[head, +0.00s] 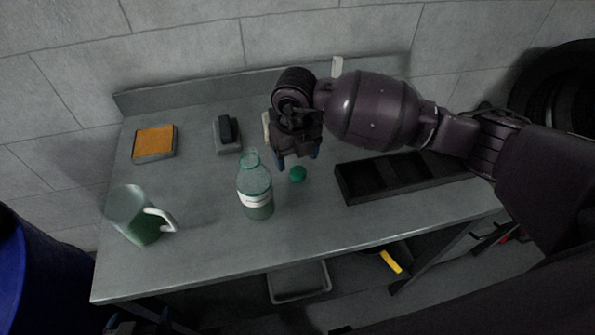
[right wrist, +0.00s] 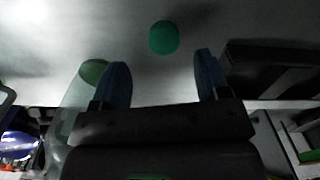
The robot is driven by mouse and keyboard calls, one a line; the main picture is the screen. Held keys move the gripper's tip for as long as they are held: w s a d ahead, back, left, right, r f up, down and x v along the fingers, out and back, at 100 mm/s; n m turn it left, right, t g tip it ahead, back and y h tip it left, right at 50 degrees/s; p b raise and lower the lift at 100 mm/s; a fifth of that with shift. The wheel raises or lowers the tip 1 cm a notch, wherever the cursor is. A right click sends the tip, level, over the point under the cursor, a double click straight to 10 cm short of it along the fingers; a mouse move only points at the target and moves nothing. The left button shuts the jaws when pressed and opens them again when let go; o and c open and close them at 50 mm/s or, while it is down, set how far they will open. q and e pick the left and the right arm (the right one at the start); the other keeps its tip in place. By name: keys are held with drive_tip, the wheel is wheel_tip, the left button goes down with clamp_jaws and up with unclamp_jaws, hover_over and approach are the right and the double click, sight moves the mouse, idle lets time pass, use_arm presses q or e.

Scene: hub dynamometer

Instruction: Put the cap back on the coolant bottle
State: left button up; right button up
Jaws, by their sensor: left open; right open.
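The coolant bottle (head: 256,200), clear with a white label and green liquid, stands upright and uncapped on the grey table. The green cap (head: 297,174) lies on the table just right of the bottle. In the right wrist view the cap (right wrist: 163,38) shows beyond my fingertips, and part of the bottle (right wrist: 72,110) is at the left. My right gripper (head: 297,157) is open and empty, above and close to the cap, not gripping it. My left gripper (head: 139,321) is open at the bottom left, below the table's front edge and mostly cut off.
A jug (head: 137,217) with green liquid stands at the table's left. An orange-topped box (head: 154,142) and a grey block with a black top (head: 227,134) are at the back. A black compartment tray (head: 347,187) lies right of the cap. The front left centre is clear.

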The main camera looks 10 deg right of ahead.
sight(297, 170)
drive_tip(key=shift+w+d+f+b, duration=0.1)
drive_tip(key=shift+f+b, duration=0.15)
drive_tip(key=shift+f, duration=1.05)
drive_tip(key=shift+w+d+f+b, duration=0.1)
drive_tip(key=shift+f+b, duration=0.1)
drive_tip(key=shift+f, duration=1.1)
drive_tip(key=c, duration=1)
